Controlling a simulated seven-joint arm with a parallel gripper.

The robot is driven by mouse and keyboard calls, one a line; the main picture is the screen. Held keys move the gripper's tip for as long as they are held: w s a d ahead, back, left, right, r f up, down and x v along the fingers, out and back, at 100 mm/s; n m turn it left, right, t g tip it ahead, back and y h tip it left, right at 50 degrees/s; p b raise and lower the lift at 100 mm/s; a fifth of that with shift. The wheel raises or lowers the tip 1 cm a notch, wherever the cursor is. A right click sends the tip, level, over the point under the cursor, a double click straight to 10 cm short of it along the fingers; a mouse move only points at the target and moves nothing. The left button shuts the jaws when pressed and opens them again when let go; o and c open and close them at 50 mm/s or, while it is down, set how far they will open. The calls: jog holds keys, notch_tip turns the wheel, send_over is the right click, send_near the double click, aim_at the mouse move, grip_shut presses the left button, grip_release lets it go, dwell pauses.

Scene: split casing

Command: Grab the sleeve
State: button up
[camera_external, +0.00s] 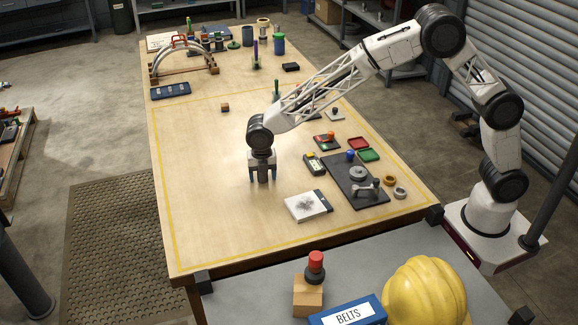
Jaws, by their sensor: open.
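My gripper (262,178) is open and points down, low over the bare middle of the table. A small dark grey shape shows between its fingers, but I cannot tell whether it is an object or part of the gripper. I cannot tell for certain which thing is the sleeve. A brass-coloured ring (390,181) and a paler ring (400,193) lie at the right, beside a dark plate (345,172). The plate carries a round grey part (358,174) and a grey bracket-like part (367,191). These all stand to the right of my gripper, apart from it.
A white box or booklet (308,205) lies right of and nearer than my gripper. A black-and-yellow device (315,164), a red tray (359,143) and a green tray (369,155) are near the plate. A small brown block (225,107) lies farther back.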

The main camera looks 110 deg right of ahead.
dwell(0.3)
jog(key=c, duration=1.1)
jog(key=shift+r, duration=0.1)
jog(key=shift+r, duration=0.8)
notch_tip(320, 180, up, 2)
jog(key=shift+s, duration=0.1)
jog(key=s+a, duration=0.1)
jog(key=s, duration=0.4)
jog(key=s+a, duration=0.2)
jog(key=s, duration=0.3)
jog(key=s+a+r, duration=0.1)
jog(key=s+a, duration=0.1)
jog(key=s, duration=0.3)
jog(key=shift+a+r, duration=0.1)
jog(key=shift+a, duration=0.05)
